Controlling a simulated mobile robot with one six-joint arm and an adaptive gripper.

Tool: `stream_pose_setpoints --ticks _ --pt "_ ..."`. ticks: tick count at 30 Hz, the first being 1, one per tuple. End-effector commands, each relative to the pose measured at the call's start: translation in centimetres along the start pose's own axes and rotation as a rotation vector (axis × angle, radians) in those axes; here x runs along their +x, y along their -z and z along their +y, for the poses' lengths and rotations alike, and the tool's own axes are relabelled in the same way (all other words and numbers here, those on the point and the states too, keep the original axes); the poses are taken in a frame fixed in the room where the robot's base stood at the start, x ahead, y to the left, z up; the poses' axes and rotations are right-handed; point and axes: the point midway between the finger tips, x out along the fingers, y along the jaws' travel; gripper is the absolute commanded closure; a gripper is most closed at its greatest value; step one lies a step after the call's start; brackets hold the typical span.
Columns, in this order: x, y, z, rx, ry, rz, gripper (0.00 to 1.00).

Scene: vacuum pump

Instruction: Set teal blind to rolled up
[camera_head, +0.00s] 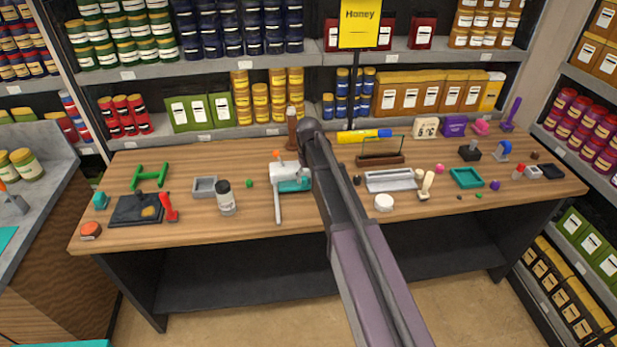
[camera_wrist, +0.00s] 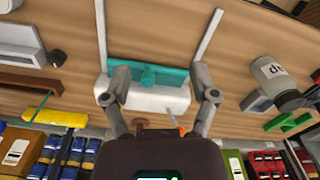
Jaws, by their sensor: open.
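The teal blind (camera_head: 297,185) sits at the middle of the wooden table, partly hidden by my arm. In the wrist view the teal blind (camera_wrist: 125,68) shows as a short teal strip with a teal knob at its middle, along a white body (camera_wrist: 155,98). Two pale bars run out from its ends. A small orange-tipped part (camera_head: 279,157) stands behind the white body. My gripper (camera_wrist: 160,83) is open, one finger near each end of the white body. I cannot tell whether the fingers touch it. My arm hides the gripper in the head view.
A white-labelled jar (camera_head: 226,198) and a grey tray (camera_head: 204,187) stand left of the blind. A long brown holder (camera_head: 380,160) and a light grey tray (camera_head: 391,181) lie right. Several small objects cover the right side.

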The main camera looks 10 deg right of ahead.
Motion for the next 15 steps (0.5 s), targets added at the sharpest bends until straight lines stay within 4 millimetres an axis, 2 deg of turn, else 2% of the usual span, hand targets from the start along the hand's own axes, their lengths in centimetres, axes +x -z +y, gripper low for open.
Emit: stream_pose_setpoints --ticks 6,15 --pt "-1.4 0.0 0.0 0.000 0.000 0.000 0.24" --pt "0.8 -2.4 0.0 0.023 0.000 0.000 0.24"
